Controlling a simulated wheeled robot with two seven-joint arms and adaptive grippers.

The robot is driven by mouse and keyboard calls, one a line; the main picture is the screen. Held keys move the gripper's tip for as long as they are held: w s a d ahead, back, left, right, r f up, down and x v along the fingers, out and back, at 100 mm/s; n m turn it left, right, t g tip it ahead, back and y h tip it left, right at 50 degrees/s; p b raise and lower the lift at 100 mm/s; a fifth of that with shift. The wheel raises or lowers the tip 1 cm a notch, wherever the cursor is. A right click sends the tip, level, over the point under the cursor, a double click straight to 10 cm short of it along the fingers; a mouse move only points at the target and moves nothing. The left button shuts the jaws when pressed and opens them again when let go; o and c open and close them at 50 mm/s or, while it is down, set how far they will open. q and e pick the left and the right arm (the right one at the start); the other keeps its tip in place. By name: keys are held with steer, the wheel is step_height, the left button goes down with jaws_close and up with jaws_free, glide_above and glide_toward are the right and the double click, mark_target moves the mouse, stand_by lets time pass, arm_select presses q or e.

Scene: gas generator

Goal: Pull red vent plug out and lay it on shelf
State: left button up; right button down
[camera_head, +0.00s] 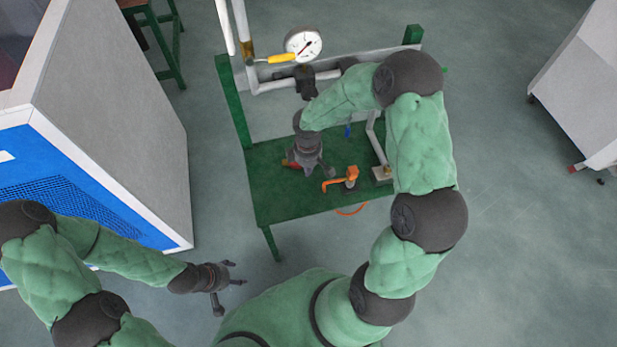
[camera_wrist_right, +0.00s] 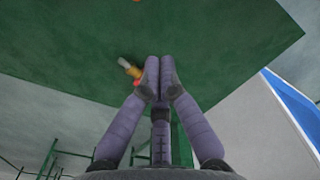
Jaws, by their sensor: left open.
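My right gripper (camera_head: 312,172) points down over the green shelf (camera_head: 275,198) of the stand. In the right wrist view its fingers (camera_wrist_right: 159,65) come together at the tips, with nothing clearly visible between them. A small red piece (camera_head: 291,163), which may be the vent plug, shows at the left side of the gripper in the head view. In the right wrist view a red bit (camera_wrist_right: 137,83) shows beside the left finger, partly hidden, close to a yellow-orange piece (camera_wrist_right: 130,68). I cannot tell whether it touches the finger. My left gripper (camera_head: 229,283) is open and empty, away from the shelf.
An orange valve (camera_head: 345,180) stands on the shelf right of my right gripper. A pressure gauge (camera_head: 303,44) and a yellow-handled valve (camera_head: 283,56) are on the pipes behind. A blue and grey cabinet (camera_head: 120,130) stands left. The shelf's front left area is bare.

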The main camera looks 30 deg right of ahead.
steer(key=shift+w+d, duration=0.2)
steer(key=shift+w, duration=0.5)
steer(key=shift+w, duration=0.1)
steer(key=shift+r, duration=0.1)
stand_by(0.4)
step_height(320, 180, up, 6)
steer(key=p, duration=0.5)
stand_by(0.5)
